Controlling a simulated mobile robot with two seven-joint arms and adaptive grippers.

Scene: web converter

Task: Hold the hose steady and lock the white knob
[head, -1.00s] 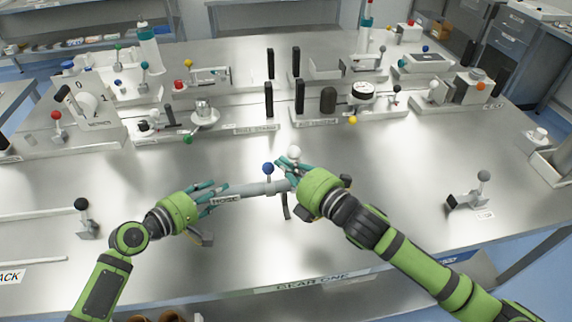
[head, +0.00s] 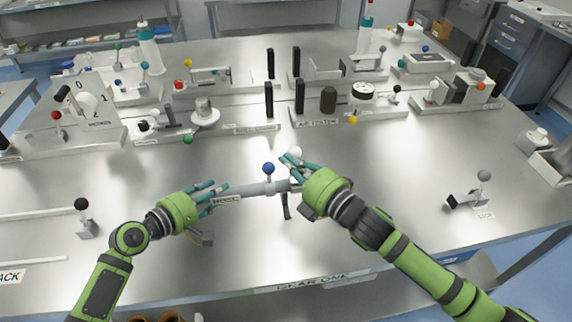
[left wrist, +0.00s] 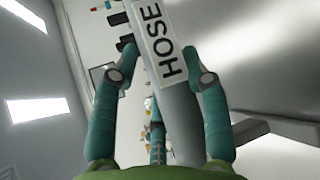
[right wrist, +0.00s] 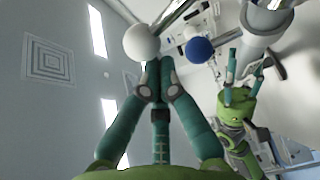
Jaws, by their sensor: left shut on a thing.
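The grey hose (head: 242,189), labelled HOSE, runs across the front middle of the bench. My left gripper (head: 212,196) is shut around it; the left wrist view shows the hose (left wrist: 180,105) between the fingers. The white knob (head: 295,152) stands near the hose's right end. My right gripper (head: 288,167) is beside the white knob. In the right wrist view its fingers are together, with the white knob (right wrist: 141,42) just past the tips. Whether they touch it I cannot tell. A blue knob (head: 268,168) stands close to the left of the right fingertips.
A black-knobbed lever (head: 82,206) stands at the left and a grey-knobbed lever (head: 482,177) at the right. Fixtures with coloured knobs and black posts (head: 299,97) line the back. Bare bench top lies between these and the hose.

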